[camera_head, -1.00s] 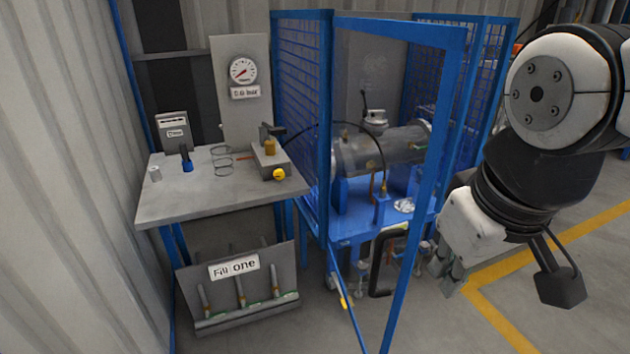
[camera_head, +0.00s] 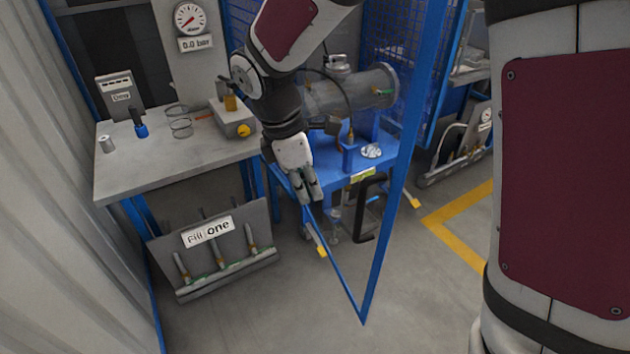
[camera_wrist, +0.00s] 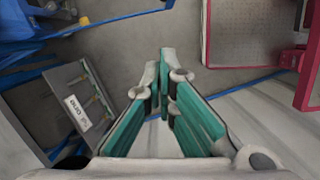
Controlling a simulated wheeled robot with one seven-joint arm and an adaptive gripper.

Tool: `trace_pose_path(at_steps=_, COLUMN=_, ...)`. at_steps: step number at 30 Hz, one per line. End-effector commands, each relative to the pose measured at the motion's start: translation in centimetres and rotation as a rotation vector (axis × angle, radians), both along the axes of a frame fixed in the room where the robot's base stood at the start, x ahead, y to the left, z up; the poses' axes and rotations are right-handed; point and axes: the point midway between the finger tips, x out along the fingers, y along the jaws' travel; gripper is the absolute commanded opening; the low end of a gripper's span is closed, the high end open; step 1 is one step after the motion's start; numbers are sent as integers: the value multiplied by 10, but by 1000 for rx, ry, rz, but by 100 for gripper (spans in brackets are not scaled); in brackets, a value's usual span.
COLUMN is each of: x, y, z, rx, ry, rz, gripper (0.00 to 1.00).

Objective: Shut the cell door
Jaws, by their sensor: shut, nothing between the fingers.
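The cell door (camera_head: 381,250) stands open in the head view, a blue frame swung out from the cell toward the camera. A black handle (camera_head: 371,208) is on it near its free edge. My gripper (camera_head: 313,200) points down left of the handle, by the door's lower blue rail. It is shut and empty, apart from the handle; contact with the door cannot be told. My arm comes down across the front of the cell opening. In the wrist view, the teal-padded fingers (camera_wrist: 167,55) come together at the tips.
A grey bench (camera_head: 170,165) with small parts stands left of the cell. Below it leans a "Fill one" rack (camera_head: 215,245), also in the wrist view (camera_wrist: 85,97). Inside the cell, a cylindrical shell (camera_head: 345,92) rests on a blue stand. Floor in front is clear.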

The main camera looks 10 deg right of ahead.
Motion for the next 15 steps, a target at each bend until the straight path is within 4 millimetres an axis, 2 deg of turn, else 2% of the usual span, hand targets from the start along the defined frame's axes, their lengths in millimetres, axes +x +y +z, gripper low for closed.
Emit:
trace_pose_path(at_steps=5, x=-1, y=-6, z=-22, rx=-2, ry=4, rz=0, gripper=0)
trace_pose_path(at_steps=15, x=-3, y=-22, z=-87, rx=-2, ry=5, rz=-1, gripper=0)
